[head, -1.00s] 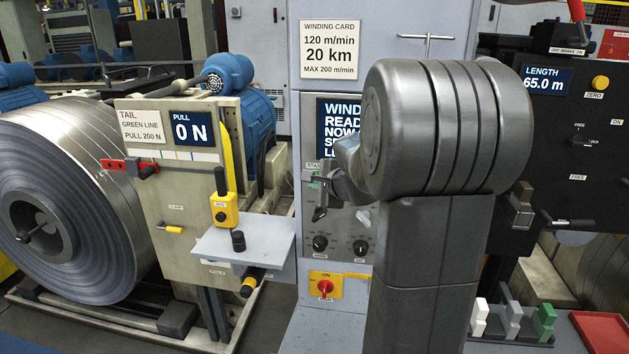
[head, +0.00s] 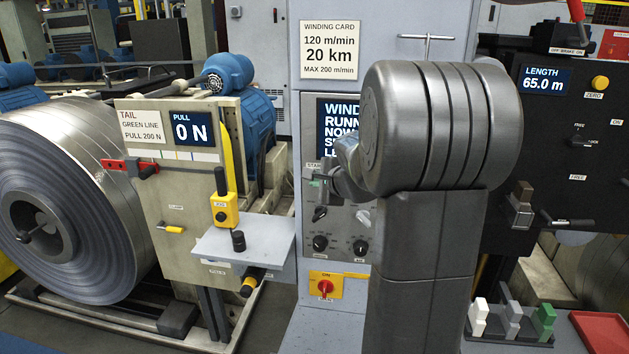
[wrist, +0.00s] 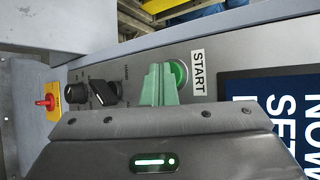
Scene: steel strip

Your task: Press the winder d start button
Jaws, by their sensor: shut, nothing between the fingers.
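The round green start button (wrist: 178,73) shows in the wrist view on the grey panel, beside a white START label (wrist: 198,73). My gripper (wrist: 161,72) is shut and empty. Its green fingertips are in front of the button and partly cover it; I cannot tell whether they touch it. In the head view my gripper (head: 319,190) is at the panel below the display, and the arm hides the button there. The display (head: 338,130) reads "WIND", "RUNN" and more, cut off by my arm.
Below the button are a lever switch (head: 320,213), a black knob (head: 320,243) and a red-and-yellow switch (head: 325,287). To the left is a stand with a grey shelf (head: 250,240) and a large steel coil (head: 75,200). A black length-counter panel (head: 520,130) stands right.

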